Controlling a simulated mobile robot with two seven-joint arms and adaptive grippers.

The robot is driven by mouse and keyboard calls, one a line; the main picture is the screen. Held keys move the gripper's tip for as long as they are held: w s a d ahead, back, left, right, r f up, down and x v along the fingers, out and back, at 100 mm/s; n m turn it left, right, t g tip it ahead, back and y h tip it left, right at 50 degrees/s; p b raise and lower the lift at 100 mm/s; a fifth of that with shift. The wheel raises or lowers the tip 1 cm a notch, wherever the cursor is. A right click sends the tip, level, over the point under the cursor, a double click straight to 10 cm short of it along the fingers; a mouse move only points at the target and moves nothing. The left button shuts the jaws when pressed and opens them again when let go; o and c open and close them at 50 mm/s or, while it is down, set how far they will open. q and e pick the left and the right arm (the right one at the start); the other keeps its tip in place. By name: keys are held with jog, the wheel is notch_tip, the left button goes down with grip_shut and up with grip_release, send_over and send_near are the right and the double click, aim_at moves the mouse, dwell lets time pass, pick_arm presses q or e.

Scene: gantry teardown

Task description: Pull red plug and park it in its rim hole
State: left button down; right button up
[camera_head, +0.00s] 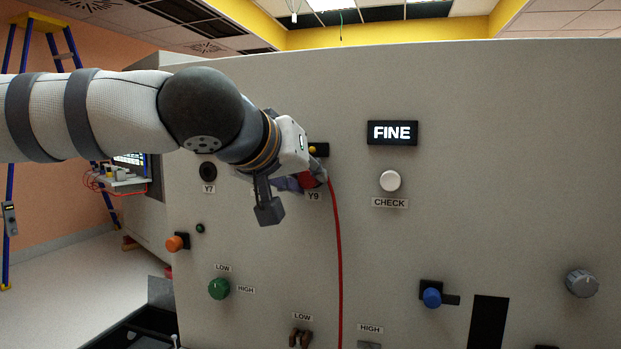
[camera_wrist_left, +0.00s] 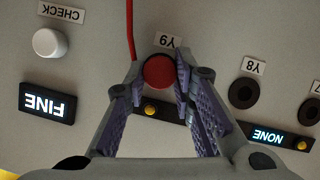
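The red plug (camera_wrist_left: 159,72) sits at the panel spot labelled Y9, and a red cable runs from it. In the head view the plug (camera_head: 309,181) is mostly hidden by my left gripper (camera_head: 303,182), and its cable (camera_head: 338,250) hangs down the panel. In the left wrist view my left gripper (camera_wrist_left: 158,75) has its fingers apart, one on each side of the plug. A narrow gap shows on the plug's left; the right finger is very close, and I cannot tell whether it touches. My right gripper is not in view.
Dark round sockets sit at Y8 (camera_wrist_left: 243,93) and Y7 (camera_head: 207,171). A FINE display (camera_head: 392,132) and white CHECK button (camera_head: 390,180) are to the right. Orange (camera_head: 175,243), green (camera_head: 219,288), blue (camera_head: 432,297) and grey (camera_head: 582,283) knobs stick out from the panel.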

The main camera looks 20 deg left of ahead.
pick_arm(q)
jog(key=s, duration=0.6)
jog(key=shift+s, duration=0.25)
jog(key=shift+a, duration=0.1)
